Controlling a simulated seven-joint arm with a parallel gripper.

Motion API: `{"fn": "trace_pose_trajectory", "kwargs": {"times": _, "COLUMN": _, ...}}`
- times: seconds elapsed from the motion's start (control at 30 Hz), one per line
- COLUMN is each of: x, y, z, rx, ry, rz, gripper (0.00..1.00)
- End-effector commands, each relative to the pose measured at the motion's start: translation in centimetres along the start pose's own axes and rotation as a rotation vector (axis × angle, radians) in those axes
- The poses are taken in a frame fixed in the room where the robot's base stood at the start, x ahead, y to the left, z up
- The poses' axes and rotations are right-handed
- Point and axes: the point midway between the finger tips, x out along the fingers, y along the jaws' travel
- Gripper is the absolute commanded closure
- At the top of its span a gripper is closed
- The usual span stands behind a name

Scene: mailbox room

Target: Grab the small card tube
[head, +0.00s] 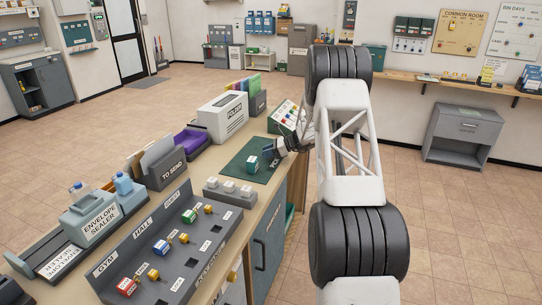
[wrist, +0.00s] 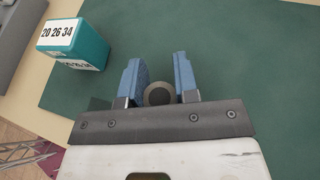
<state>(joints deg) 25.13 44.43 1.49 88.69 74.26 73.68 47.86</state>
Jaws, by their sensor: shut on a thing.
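In the wrist view a small round grey-brown thing, seen end-on, looks like the card tube (wrist: 158,94). It sits between the two blue fingers of my gripper (wrist: 159,76), close to the palm. My gripper is shut on it, over the green mat (wrist: 245,60). In the head view my gripper (head: 277,149) is low over the right part of the green mat (head: 238,172); the tube cannot be made out there. How far the tube is from the mat is hard to tell.
A teal box with numbers (wrist: 78,44) stands on the mat, left of my gripper; it also shows in the head view (head: 252,164).

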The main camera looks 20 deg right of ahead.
Motion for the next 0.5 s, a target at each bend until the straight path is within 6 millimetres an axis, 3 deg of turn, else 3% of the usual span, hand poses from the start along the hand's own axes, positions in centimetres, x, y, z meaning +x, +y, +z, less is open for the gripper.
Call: {"fn": "trace_pose_trajectory", "kwargs": {"times": 0.5, "x": -0.4, "y": 0.0, "z": 1.0, "rx": -0.001, "ry": 0.0, "rz": 0.0, "gripper": 0.94}}
